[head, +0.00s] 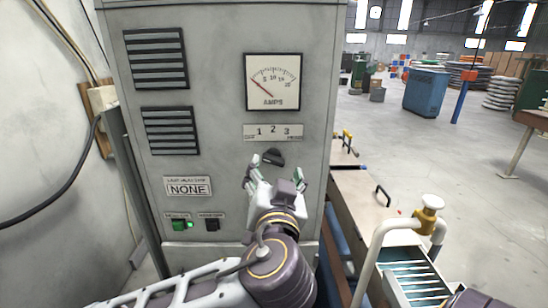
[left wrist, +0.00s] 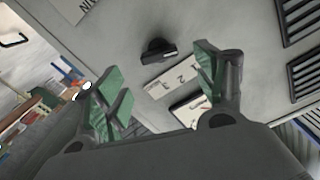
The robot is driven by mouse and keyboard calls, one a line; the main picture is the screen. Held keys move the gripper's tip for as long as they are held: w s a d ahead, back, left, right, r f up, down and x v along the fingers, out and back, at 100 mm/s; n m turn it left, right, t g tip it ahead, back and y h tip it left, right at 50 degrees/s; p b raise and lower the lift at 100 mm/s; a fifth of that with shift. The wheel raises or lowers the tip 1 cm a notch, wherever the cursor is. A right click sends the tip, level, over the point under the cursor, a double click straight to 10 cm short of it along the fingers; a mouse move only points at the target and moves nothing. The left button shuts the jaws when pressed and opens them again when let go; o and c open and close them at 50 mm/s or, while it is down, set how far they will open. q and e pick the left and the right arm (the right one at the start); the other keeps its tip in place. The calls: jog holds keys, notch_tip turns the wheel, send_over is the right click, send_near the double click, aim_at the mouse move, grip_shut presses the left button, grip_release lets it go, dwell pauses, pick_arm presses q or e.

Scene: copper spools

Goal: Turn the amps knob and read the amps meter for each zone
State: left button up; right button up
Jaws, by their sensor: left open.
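The amps meter (head: 273,80) is on the upper front of a grey cabinet. Its red needle points up and left, near the low end of the scale. Below it is a label strip (head: 273,132) with 1, 2 and 3. The black amps knob (head: 272,157) is just under the strip. My left gripper (head: 276,171) is open in front of the knob and holds nothing. In the left wrist view the knob (left wrist: 157,51) shows beyond the open fingers, apart from them; its pale mark faces right. I cannot tell which zone it marks. My right gripper is out of view.
A bench (head: 360,205) stands close on the right. Open floor and a blue bin (head: 426,92) lie beyond.

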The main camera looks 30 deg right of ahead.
aim_at(274, 162)
pick_arm(q)
jog(key=shift+p+x, duration=1.05)
jog(key=shift+x, duration=2.3)
jog(key=c, duration=1)
jog(key=shift+f+b, duration=0.1)
jog(key=shift+b, duration=0.2)
